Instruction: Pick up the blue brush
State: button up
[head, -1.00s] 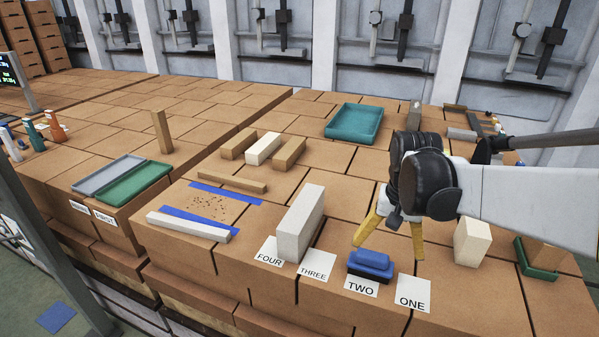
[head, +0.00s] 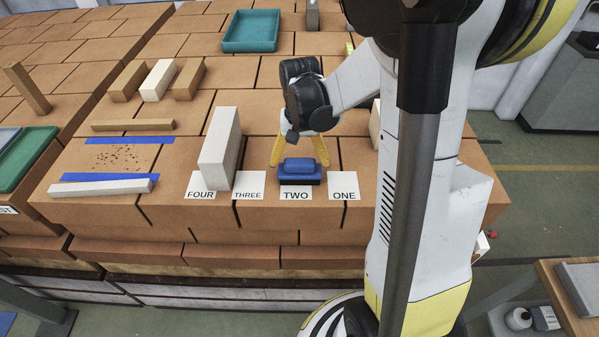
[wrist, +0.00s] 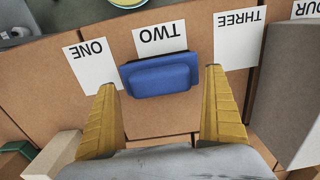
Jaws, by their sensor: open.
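The blue brush (head: 299,170) lies on the brick surface by the front edge, behind the white card reading TWO (head: 296,192). It has a blue back over a darker base. In the wrist view the brush (wrist: 160,76) lies just beyond and between the two yellow fingertips, with the TWO card (wrist: 162,38) past it. My gripper (head: 300,165) is open, its fingers spread to either side behind the brush. I cannot tell whether a fingertip touches the brush.
A tall pale block (head: 219,150) stands to the left by the FOUR (head: 202,186) and THREE (head: 249,185) cards. The ONE card (head: 343,186) lies to the right. Another pale block (wrist: 52,155) is near the left finger in the wrist view. A teal tray (head: 251,31) lies far back.

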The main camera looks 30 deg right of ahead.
aim_at(301, 161)
jog(key=shift+f, duration=0.25)
jog(key=shift+r, duration=0.1)
jog(key=c, duration=1.4)
jog(key=shift+o, duration=0.2)
jog(key=shift+r, duration=0.1)
notch_tip(301, 161, up, 4)
jog(key=shift+s+d+r+p, duration=0.1)
jog(key=shift+r+p, duration=0.1)
jog(key=shift+p, duration=0.3)
jog(key=s+d+r+p, duration=0.1)
jog(key=s+d+r, duration=0.5)
jog(key=d, duration=0.4)
jog(key=shift+r, duration=0.2)
jog(key=shift+a, duration=0.1)
